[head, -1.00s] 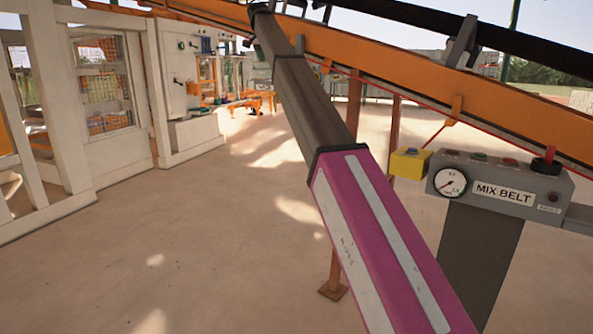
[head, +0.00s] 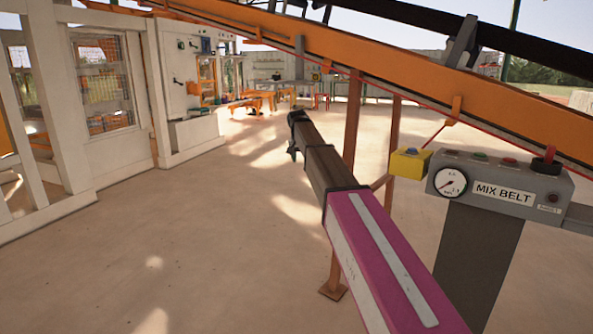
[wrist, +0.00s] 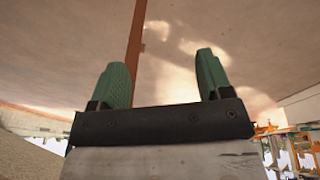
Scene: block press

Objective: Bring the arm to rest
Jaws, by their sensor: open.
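My arm (head: 378,262), with magenta and pale stripes and a dark brown forearm, reaches from the lower right toward the middle of the head view. My gripper (wrist: 163,80) shows in the wrist view with its two green fingers spread wide apart and nothing between them. In the head view the arm's end is small and dark, so the fingers are hard to make out there. It is in the air over the open floor, left of the orange support post.
A grey MIX BELT panel (head: 500,185) with a gauge and buttons stands close on the right, with a yellow button box (head: 409,163) beside it. An orange conveyor beam (head: 400,75) slopes overhead. White framed machinery (head: 110,100) stands left. The floor (head: 190,240) between is clear.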

